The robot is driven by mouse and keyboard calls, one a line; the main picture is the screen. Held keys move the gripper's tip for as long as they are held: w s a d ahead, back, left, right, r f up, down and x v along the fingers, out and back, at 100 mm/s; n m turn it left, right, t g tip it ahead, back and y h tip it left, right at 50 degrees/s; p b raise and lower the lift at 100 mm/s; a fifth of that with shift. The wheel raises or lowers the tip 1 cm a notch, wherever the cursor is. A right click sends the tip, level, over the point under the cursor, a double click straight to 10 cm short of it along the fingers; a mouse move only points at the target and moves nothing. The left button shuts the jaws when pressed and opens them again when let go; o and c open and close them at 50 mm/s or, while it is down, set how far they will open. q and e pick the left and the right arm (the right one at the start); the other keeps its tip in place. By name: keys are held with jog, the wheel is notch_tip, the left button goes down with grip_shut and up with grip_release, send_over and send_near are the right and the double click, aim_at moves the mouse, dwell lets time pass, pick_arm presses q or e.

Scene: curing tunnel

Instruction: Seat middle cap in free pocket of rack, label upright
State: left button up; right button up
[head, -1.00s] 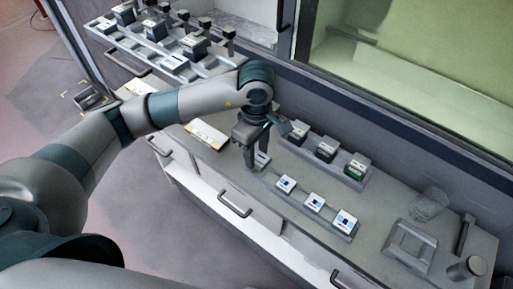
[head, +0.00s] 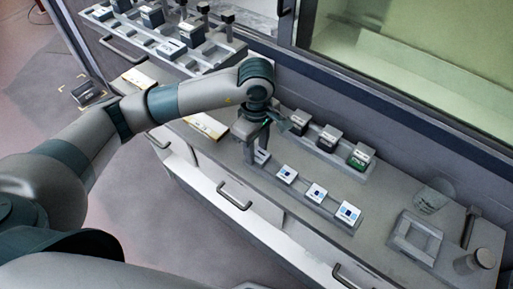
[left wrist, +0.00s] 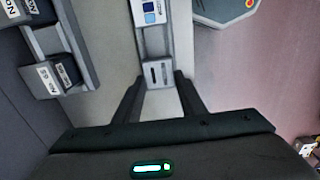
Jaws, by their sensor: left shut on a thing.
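A narrow grey rack (head: 333,216) lies along the front of the counter. Several caps with white tops and blue square labels (head: 316,192) sit in it; one also shows in the left wrist view (left wrist: 152,11). My left gripper (head: 257,157) points down at the rack's left end, shut on a pale cap (left wrist: 160,73). That cap's top shows a dark bar and small marks, and lies in line with the rack. I cannot tell whether it is fully down in its pocket. Behind stands a row of dark caps with pale tops (head: 328,138). My right gripper is out of view.
A large grey tray (head: 215,58) with dark blocks and knobbed pieces stands at the back left. A glazed tunnel wall is behind the counter.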

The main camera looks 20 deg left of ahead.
aim_at(256, 153)
pick_arm(q)
jog(key=shift+f+b, duration=0.25)
jog(key=shift+b, duration=0.15)
dwell(0.3)
jog(key=o, duration=1.2)
jog(key=shift+c, duration=0.2)
jog(key=shift+r, duration=0.15)
jog(key=shift+r, duration=0.5)
notch_tip(256, 153, up, 16)
jog(key=b, duration=0.4)
jog(key=shift+r, duration=0.1)
